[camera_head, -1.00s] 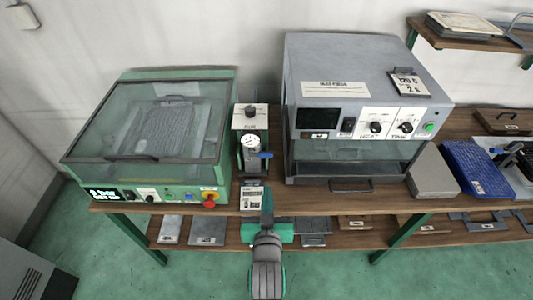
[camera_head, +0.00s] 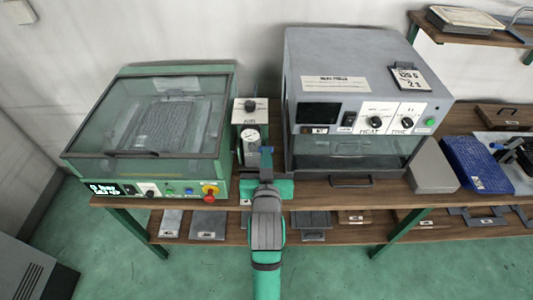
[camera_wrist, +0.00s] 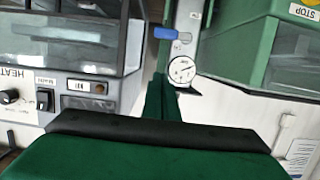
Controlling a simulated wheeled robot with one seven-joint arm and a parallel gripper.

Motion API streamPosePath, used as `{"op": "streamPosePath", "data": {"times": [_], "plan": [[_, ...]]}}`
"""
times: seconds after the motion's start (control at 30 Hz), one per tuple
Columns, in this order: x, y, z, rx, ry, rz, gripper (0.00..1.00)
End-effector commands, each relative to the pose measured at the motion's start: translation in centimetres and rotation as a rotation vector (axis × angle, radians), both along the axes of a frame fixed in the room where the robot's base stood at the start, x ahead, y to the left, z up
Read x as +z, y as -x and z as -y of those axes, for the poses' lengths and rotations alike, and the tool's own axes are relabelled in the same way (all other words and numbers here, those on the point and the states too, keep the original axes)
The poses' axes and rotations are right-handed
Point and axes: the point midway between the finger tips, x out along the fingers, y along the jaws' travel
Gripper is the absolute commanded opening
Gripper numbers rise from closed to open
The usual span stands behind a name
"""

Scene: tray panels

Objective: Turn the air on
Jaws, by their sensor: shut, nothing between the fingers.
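The AIR unit (camera_head: 250,108) stands between the green machine and the grey oven. It has a white panel with a black knob (camera_head: 249,105) and a round white gauge (camera_head: 252,137). In the wrist view, its blue lever (camera_wrist: 170,34) lies sideways across the unit, near the gauge (camera_wrist: 182,70). In the head view the lever is largely hidden behind my gripper (camera_head: 266,163). My gripper is shut and empty, in front of the unit. Its fingers also show in the wrist view (camera_wrist: 160,85), pointing toward the lever side. In that picture they appear apart from the lever.
The green machine (camera_head: 92,165) with a clear lid is close on the left. The grey oven (camera_head: 345,60) with HEAT and TIME knobs is close on the right, leaving a narrow gap. A grey box (camera_head: 433,168) and blue item (camera_head: 475,165) sit farther right.

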Motion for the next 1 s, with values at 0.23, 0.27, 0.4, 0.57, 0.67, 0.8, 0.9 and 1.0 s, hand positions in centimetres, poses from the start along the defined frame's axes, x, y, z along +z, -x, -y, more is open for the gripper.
{"op": "streamPosePath", "data": {"times": [0.23, 0.27, 0.4, 0.57, 0.67, 0.8, 0.9, 1.0], "plan": [[-1.0, -4.2, 0.0, 0.000, 0.000, -0.001, 0.00], [-1.2, -4.7, 0.0, 0.000, 0.000, -0.001, 0.00], [-1.8, -7.3, 0.0, 0.000, 0.000, -0.001, 0.00], [-3.5, -8.7, 0.0, 0.000, 0.001, -0.005, 0.00], [-4.7, -8.7, 0.0, 0.001, 0.000, -0.003, 0.00], [-5.8, -8.7, 0.0, 0.000, 0.000, -0.003, 0.00], [-6.1, -8.7, 0.0, 0.000, 0.000, -0.001, 0.00], [-6.2, -8.7, 0.0, 0.000, 0.000, 0.000, 0.00]]}}
